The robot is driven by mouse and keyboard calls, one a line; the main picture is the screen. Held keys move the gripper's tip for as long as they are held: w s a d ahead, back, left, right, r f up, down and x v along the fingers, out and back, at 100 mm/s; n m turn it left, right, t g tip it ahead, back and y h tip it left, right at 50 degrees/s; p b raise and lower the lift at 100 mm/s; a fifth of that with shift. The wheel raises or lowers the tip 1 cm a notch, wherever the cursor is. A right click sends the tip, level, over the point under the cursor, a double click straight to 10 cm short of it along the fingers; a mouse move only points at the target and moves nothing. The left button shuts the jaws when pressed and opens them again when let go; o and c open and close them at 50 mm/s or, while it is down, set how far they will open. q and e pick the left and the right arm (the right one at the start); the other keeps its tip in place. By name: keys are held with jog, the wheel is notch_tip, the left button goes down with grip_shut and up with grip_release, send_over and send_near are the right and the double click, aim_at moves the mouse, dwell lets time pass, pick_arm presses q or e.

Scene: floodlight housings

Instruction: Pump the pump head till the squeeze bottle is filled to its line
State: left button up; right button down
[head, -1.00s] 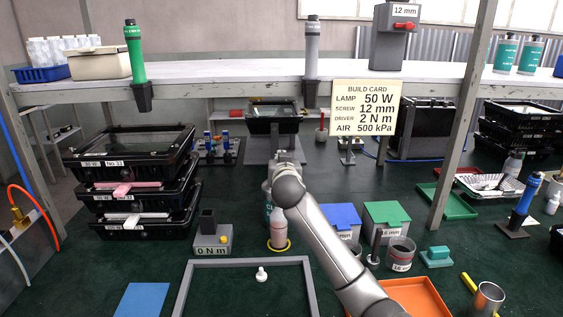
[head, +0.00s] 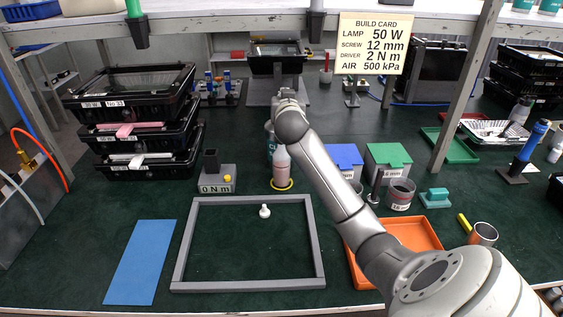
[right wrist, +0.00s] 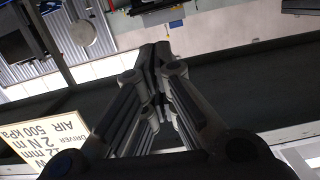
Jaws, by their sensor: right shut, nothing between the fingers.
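The squeeze bottle (head: 282,166) is pale with a pinkish lower part. It stands upright in a yellow ring on the green bench mat, and my right arm overlaps its top. A teal bottle (head: 270,143) stands close behind it, mostly hidden by my arm; I cannot make out a pump head. A small white nozzle-like piece (head: 264,211) stands inside the grey frame. My right wrist is above and behind the bottles in the head view, where its fingers cannot be made out. In the right wrist view my right gripper (right wrist: 157,62) is shut and empty. My left gripper is not in view.
A grey frame (head: 178,250) and a blue mat (head: 140,262) lie in front. Stacked black trays (head: 150,165) stand left. A 0 N m block (head: 217,180) is beside the bottle. Blue (head: 345,156) and green (head: 388,156) lidded bins and an orange tray (head: 425,232) are right.

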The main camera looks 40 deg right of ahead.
jog(key=b, duration=0.1)
jog(key=r+b, duration=0.2)
jog(key=shift+w+a+n, duration=0.3)
jog(key=shift+a, duration=0.1)
jog(key=shift+f, duration=0.1)
